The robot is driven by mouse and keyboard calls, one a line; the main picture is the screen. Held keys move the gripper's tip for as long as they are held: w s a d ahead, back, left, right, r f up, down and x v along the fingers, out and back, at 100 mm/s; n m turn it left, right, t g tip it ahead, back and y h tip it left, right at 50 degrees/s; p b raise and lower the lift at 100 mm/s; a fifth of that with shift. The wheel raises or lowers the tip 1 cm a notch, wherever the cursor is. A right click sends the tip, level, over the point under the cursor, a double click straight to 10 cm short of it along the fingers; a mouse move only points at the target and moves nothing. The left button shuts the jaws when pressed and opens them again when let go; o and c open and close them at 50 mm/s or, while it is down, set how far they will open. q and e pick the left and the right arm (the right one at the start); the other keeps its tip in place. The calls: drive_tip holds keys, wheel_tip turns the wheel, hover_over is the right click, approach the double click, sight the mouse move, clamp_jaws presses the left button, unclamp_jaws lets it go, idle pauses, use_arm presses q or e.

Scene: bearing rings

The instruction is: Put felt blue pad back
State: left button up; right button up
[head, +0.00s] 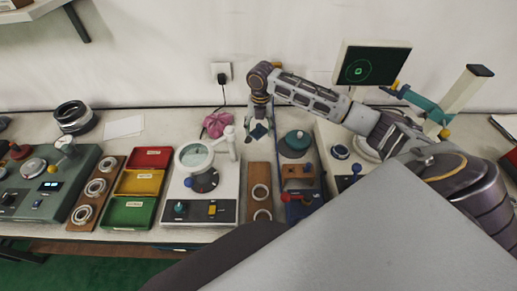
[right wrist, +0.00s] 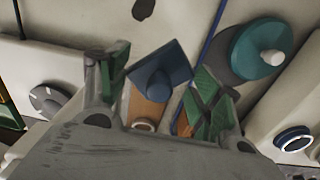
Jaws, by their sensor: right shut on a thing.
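The blue pad (right wrist: 175,62) is a square plate with a rounded blue knob. It sits between the green-lined fingers of my right gripper (right wrist: 160,92), which is shut on it. In the head view the pad (head: 259,131) shows small and dark under my right gripper (head: 260,122), which points down over the back of the bench, to the right of the magnifier station. The pad looks raised above the bench, but its exact height is hard to tell. My left gripper is not in view.
A wooden board with rings (head: 259,178) lies below the gripper. A teal round-topped piece (head: 297,141) stands just right. The magnifier (head: 195,156), pink cloth (head: 216,124) and red tray (head: 150,158) are to the left. A monitor (head: 372,65) stands at the back right.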

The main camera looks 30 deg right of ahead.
hover_over(259, 150)
drive_tip(key=shift+f, duration=3.05)
drive_tip(key=shift+f, duration=1.85)
drive_tip(key=shift+f, duration=0.15)
drive_tip(key=o, duration=0.9)
drive_tip(key=r, duration=1.2)
drive_tip(key=shift+d+r, duration=0.15)
drive_tip(key=shift+d, duration=0.05)
